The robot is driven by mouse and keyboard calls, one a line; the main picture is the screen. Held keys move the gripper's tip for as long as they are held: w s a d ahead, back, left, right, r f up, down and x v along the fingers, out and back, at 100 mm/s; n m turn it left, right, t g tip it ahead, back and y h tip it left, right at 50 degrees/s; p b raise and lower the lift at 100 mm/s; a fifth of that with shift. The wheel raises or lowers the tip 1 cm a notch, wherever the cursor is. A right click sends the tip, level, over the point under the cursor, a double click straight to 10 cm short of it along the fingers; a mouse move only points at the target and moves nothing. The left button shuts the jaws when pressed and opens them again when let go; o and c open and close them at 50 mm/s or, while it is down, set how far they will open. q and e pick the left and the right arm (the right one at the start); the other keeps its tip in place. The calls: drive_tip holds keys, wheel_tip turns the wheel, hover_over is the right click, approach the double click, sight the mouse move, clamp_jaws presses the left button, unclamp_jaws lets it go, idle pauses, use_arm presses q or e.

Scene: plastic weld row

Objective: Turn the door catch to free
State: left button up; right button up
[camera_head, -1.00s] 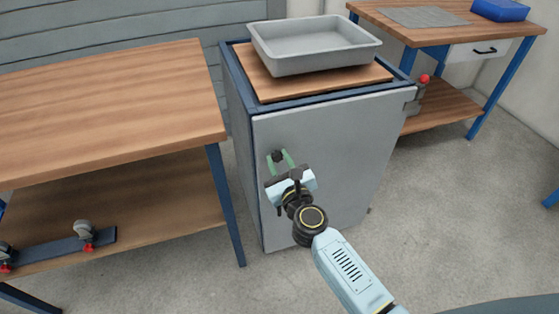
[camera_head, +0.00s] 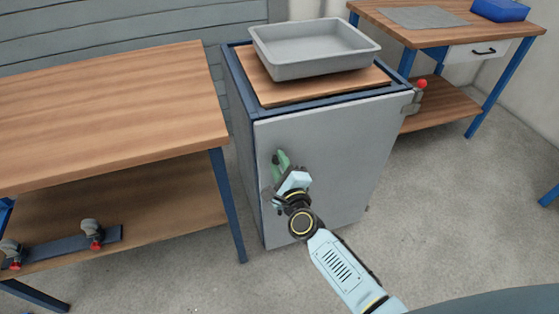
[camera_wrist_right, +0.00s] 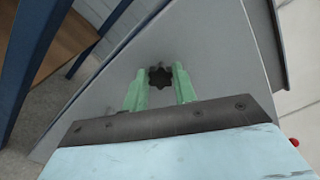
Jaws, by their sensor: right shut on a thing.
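The door catch is a small dark lobed knob on the grey cabinet door (camera_head: 335,155), near its left edge. In the right wrist view the knob (camera_wrist_right: 160,77) sits between the two green fingertips. My right gripper (camera_head: 281,159) is shut on the knob, its fingers pointing at the door; its fingers also show in the wrist view (camera_wrist_right: 160,88). In the head view the fingers mostly hide the knob. The door looks closed against the cabinet frame. My left gripper is in neither view.
A grey tray (camera_head: 315,61) stands on the cabinet's wooden top (camera_head: 265,83). A wooden workbench (camera_head: 110,110) stands close at left, with clamps on its lower shelf (camera_head: 165,205). Another bench (camera_head: 425,35) with a drawer is at back right. The floor right of the cabinet is clear.

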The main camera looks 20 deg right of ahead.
drive_tip(key=n+p, duration=0.2)
drive_tip(key=n, duration=0.4)
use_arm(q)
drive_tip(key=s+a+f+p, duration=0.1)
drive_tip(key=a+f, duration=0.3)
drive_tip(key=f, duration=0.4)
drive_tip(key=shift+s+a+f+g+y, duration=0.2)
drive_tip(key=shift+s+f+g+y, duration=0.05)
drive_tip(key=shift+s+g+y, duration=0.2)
use_arm(e)
drive_tip(key=shift+f+n, duration=0.15)
drive_tip(key=shift+n, duration=1.25)
drive_tip(key=o, duration=1)
drive_tip(key=shift+c, duration=0.2)
drive_tip(key=shift+s, duration=0.15)
